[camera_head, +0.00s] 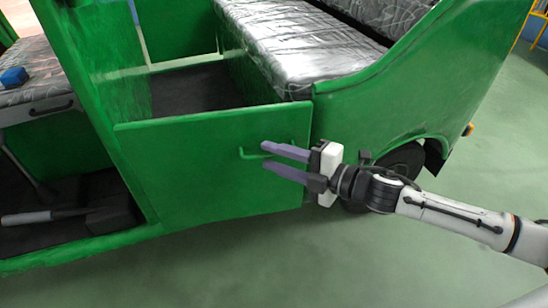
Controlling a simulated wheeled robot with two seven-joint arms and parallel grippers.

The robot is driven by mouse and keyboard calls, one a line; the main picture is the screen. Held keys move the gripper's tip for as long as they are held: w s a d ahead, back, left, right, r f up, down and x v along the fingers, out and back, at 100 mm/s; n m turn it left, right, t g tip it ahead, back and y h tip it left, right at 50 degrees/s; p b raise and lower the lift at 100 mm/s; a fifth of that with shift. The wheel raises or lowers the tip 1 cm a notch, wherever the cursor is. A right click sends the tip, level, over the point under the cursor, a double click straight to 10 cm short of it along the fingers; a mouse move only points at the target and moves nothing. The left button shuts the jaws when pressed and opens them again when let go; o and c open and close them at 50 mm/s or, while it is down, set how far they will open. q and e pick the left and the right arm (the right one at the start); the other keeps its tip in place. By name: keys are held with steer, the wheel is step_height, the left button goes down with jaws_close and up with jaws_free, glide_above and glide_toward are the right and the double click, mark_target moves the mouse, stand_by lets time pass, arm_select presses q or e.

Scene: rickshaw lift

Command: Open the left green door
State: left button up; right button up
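The green door (205,180) is a flat panel on the side of the green rickshaw, and it looks shut, with its right edge against the rear body. A thin green bar handle (250,154) sticks out near its upper right. My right gripper (275,162) comes in from the right, with two purple fingers spread apart and pointing left at the handle. Its upper fingertip overlaps the handle's right end in the picture; I cannot tell whether they touch. Nothing shows between the fingers. My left gripper is not in view.
A silver padded bench (300,45) is behind the door. The front seat (40,70) with a blue object (14,77) is at the left. A black wheel (400,160) stands behind my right wrist. The green floor (300,265) in front is clear.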

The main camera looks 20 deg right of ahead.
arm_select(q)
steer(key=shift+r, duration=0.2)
arm_select(e)
steer(key=shift+w+a, duration=0.15)
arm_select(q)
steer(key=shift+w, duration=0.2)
arm_select(e)
jaws_close()
